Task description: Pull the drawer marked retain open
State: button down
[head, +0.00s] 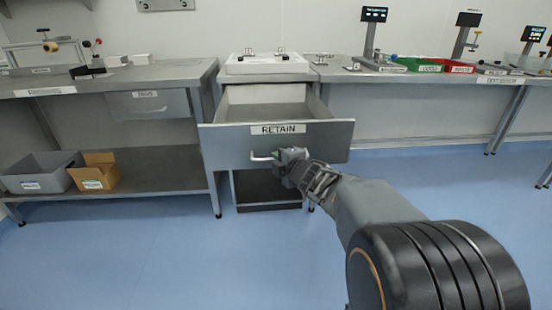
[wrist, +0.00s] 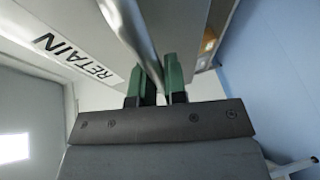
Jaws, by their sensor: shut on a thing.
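The drawer marked RETAIN (head: 225,140) is grey and stands well out from its cabinet in the head view, with its bare inside showing. Its white label (head: 278,129) also shows in the wrist view (wrist: 75,58). A pale bar handle (head: 262,157) runs across the drawer front below the label. My gripper (head: 284,155) is at the handle's right part, shut on it. In the wrist view the green fingertips (wrist: 160,78) close around the handle bar (wrist: 130,25). My arm hides part of the front's lower right.
Left is a steel bench (head: 110,78) with a shut drawer (head: 150,104) and a lower shelf holding a grey bin (head: 38,175) and a cardboard box (head: 97,172). Right is a long bench (head: 400,80) with trays and scales. The blue floor in front is clear.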

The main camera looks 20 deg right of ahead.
jog(key=c, duration=1.2)
grip_release()
jog(key=p+v, duration=0.2)
jog(key=v, duration=1.1)
jog(key=shift+s+p, duration=0.35)
jog(key=shift+s, duration=0.05)
